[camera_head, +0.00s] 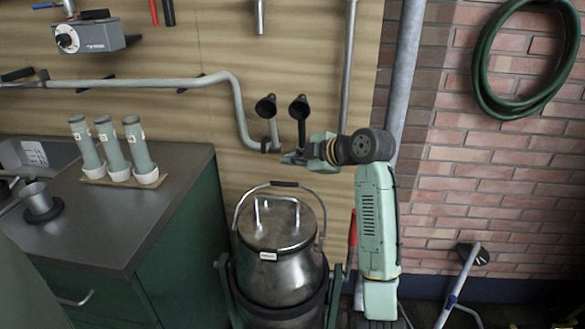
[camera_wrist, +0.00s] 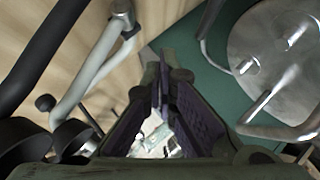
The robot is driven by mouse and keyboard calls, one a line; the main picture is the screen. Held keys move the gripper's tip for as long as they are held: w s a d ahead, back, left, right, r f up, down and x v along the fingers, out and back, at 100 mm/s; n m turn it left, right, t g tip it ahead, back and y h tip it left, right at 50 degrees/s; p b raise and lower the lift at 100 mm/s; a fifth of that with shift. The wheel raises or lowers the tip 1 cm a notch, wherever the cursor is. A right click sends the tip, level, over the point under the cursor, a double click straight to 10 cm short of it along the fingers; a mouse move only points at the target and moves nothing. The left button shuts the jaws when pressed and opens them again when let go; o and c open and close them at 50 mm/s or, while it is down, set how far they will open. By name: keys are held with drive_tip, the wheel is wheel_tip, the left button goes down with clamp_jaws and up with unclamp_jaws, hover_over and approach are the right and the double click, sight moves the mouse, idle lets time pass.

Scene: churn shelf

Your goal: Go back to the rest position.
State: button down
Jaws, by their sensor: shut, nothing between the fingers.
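My gripper (camera_head: 290,158) is at the end of my pale green arm, near the middle of the head view. It is beside the lower ends of two dark-headed tools at the wooden wall panel, and above the metal churn (camera_head: 282,262). In the wrist view my gripper (camera_wrist: 163,65) has its dark fingers together at the tips, with nothing held. The churn lid with its handle also shows at the right of the wrist view (camera_wrist: 275,60). Whether the gripper touches the nearby tools cannot be told.
A bent grey pipe (camera_head: 228,90) runs along the panel close to my gripper. A counter (camera_head: 125,225) at left bears several grey-green tubes in white cups (camera_head: 118,150). A vertical pipe (camera_head: 405,75) stands behind my arm. A hose (camera_head: 480,80) hangs on the brick wall.

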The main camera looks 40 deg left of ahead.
drive_tip(key=w+d+r+b, duration=0.1)
drive_tip(key=d+r, duration=0.3)
drive_tip(key=d, duration=0.1)
drive_tip(key=shift+w+r, duration=0.2)
drive_tip(key=shift+r, duration=0.15)
